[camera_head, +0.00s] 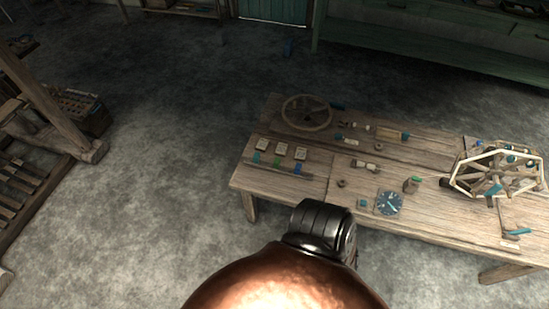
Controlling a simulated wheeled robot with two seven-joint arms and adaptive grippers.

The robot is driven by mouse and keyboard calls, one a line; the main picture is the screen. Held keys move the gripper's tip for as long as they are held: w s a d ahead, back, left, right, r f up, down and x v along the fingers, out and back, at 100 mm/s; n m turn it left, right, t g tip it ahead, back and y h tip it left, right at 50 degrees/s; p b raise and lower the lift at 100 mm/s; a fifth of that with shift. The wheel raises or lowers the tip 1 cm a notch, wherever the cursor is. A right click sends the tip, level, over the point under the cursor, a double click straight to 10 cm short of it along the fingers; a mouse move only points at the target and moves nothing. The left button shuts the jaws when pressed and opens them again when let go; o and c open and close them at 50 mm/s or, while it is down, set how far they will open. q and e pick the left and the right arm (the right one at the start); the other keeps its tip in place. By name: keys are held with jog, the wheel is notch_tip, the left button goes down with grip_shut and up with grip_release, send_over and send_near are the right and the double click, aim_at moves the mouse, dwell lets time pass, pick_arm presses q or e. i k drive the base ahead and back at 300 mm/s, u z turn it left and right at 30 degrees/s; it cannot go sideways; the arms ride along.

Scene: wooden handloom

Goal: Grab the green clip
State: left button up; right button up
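A wooden table (262,183) stands right of centre. Near its left end, small coloured pieces lie in a row: a teal one (256,157), a green one (277,161) that looks like the green clip, and a blue one (297,168). The green piece lies between the other two, below several pale square cards (281,149). Another small green thing (416,179) sits on a small round holder farther right. The pieces are too small to make out their exact shape. Neither gripper shows; only a copper and black part of my own body is in view at the bottom.
On the table are a wooden wheel (306,127), spools (366,165), a dark blue dial-like square (388,203) and a skeletal reel (497,172). A loom frame (50,110) and a crate (82,112) stand at the left. The grey floor between is clear.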

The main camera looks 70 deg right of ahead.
aim_at(277, 160)
jog(key=z, duration=0.85)
jog(key=i, duration=0.95)
jog(key=z, duration=0.95)
